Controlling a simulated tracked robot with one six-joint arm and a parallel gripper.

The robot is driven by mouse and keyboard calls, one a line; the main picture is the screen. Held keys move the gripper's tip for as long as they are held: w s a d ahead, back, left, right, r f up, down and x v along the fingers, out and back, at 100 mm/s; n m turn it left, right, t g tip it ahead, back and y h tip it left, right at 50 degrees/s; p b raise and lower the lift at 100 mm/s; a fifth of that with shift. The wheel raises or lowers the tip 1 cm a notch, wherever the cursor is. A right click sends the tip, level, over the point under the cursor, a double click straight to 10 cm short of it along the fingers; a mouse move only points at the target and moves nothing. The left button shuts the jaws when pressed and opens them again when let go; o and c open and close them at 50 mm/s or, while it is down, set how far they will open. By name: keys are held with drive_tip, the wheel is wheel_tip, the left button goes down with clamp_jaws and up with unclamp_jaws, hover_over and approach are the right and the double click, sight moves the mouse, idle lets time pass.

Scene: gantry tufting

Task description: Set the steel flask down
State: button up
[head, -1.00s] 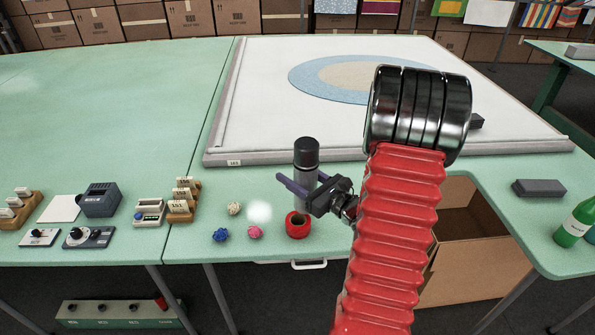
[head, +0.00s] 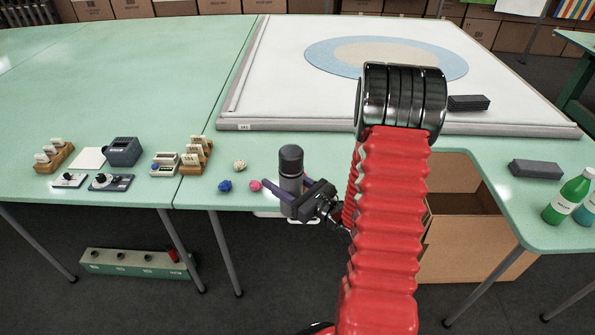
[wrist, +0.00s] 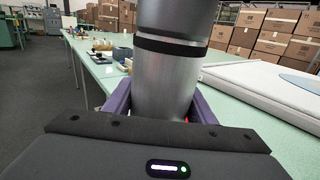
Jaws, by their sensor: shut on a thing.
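The steel flask (head: 291,184) is a grey upright cylinder with a dark cap. In the head view it stands in front of the green table's front edge strip, and I cannot tell whether its base touches anything. My gripper (head: 287,190) has purple fingers, shut on the flask from the right side at its lower body. In the wrist view the flask (wrist: 165,85) fills the middle, with a black band near its top and my gripper's fingers (wrist: 160,105) on both sides. Its base is hidden there.
The green table (head: 120,60) has yarn balls, pink (head: 255,185), blue (head: 225,186) and cream (head: 239,165), left of the flask. Card holders (head: 196,158) and small devices stand further left. A framed white cloth (head: 280,100) lies behind. A dark block (head: 536,169) and green bottle (head: 567,200) are right.

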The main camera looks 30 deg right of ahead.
drive_tip(key=a+f+n+y, duration=0.1)
drive_tip(key=a+f, duration=0.3)
drive_tip(key=a, duration=0.4)
drive_tip(key=a+f+n+g+y, duration=0.1)
drive_tip(key=a+f, duration=0.3)
drive_tip(key=a, duration=0.5)
drive_tip(key=shift+w+f+n+g+y, duration=0.25)
drive_tip(key=shift+w+y, duration=0.2)
drive_tip(key=shift+y, duration=0.25)
drive_tip(key=shift+a, duration=0.1)
